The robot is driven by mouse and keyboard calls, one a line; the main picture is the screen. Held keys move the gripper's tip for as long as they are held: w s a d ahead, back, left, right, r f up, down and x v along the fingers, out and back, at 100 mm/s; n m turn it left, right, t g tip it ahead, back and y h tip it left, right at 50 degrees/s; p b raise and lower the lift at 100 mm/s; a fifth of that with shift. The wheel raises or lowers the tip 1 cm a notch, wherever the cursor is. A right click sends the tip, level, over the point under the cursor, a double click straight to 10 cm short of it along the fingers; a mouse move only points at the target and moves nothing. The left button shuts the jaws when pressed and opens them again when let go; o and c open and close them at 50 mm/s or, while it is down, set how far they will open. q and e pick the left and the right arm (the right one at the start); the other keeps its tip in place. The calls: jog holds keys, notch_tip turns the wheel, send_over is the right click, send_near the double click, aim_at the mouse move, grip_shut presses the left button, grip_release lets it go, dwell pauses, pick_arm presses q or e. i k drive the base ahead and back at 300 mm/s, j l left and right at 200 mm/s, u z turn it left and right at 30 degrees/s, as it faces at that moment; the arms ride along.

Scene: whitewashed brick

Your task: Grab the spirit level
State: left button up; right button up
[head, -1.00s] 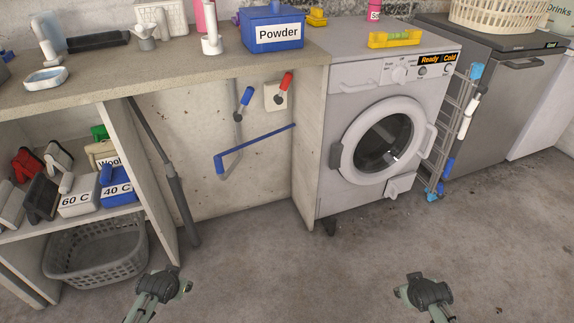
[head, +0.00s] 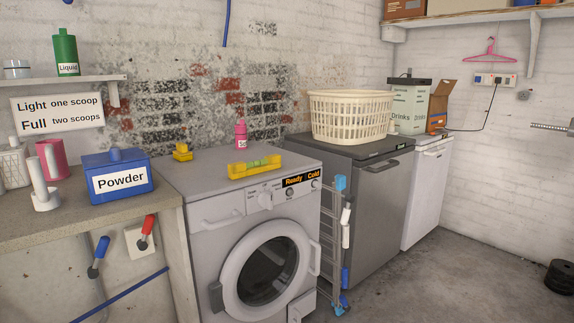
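The yellow spirit level (head: 254,167) with a green vial lies on top of the washing machine (head: 215,170), near its front edge. It lies lengthwise along that edge, above the control panel. Nothing covers it. Neither of my grippers shows in the current head view.
A pink bottle (head: 241,136) and a small yellow object (head: 182,152) stand behind the level on the machine. A blue Powder box (head: 118,178) sits on the worktop to the left. A cream basket (head: 350,115) stands on the grey appliance to the right. Floor at the right (head: 455,280) is clear.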

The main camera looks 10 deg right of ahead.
aim_at(239, 170)
jog(key=i+l+z, duration=0.15)
jog(key=l, duration=0.2)
jog(key=i+l+z, duration=0.15)
jog(key=l, duration=0.2)
jog(key=i+l+z, duration=0.1)
jog(key=i+l, duration=0.15)
